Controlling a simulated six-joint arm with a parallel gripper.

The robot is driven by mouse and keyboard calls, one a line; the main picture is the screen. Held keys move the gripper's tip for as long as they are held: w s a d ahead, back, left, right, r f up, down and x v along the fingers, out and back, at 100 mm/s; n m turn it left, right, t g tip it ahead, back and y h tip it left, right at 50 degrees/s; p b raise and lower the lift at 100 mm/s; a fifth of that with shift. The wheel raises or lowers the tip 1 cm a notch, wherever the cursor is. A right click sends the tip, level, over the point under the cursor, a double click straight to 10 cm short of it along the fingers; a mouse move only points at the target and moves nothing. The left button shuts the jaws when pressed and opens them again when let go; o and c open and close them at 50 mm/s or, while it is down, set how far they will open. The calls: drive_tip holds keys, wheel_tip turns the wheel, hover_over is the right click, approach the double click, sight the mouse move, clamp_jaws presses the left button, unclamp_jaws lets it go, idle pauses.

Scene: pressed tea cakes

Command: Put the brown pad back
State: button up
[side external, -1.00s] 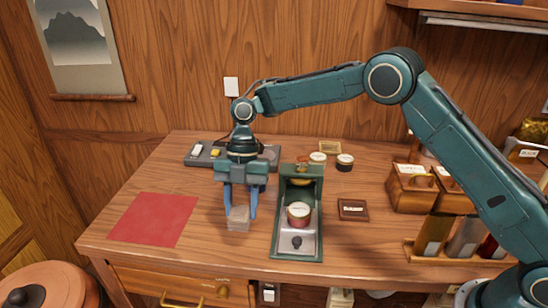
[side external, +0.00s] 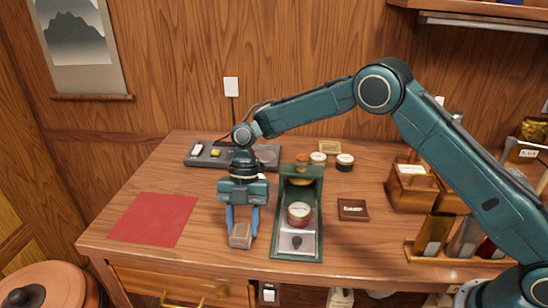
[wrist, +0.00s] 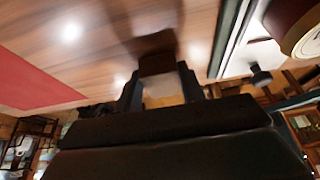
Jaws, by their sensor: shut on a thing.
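My gripper (side external: 241,229) is shut on a small block with a brown face and a paler edge (side external: 241,236), which looks like the brown pad. The block is tilted, low over the table front, left of the green press; I cannot tell whether it touches the wood. In the wrist view, my gripper (wrist: 160,90) has the block's pale and tan surface (wrist: 163,91) between its fingers, blurred. A flat dark brown square with a white label (side external: 352,209) lies on the table right of the press.
The green press (side external: 279,240) holds a red-banded round tin (side external: 299,215). A red mat (side external: 153,219) lies at left. A grey tray (side external: 235,156) and small jars (side external: 345,162) stand behind. Wooden boxes (side external: 412,190) and a rack of tubes (side external: 455,258) are at right.

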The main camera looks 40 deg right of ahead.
drive_tip(key=shift+f, duration=0.15)
drive_tip(key=o, duration=0.9)
drive_tip(key=shift+v, duration=3.3)
drive_tip(key=shift+w+d+r, duration=0.1)
drive_tip(key=shift+w+r, duration=0.05)
drive_tip(key=shift+r, duration=0.4)
drive_tip(key=shift+r, duration=0.1)
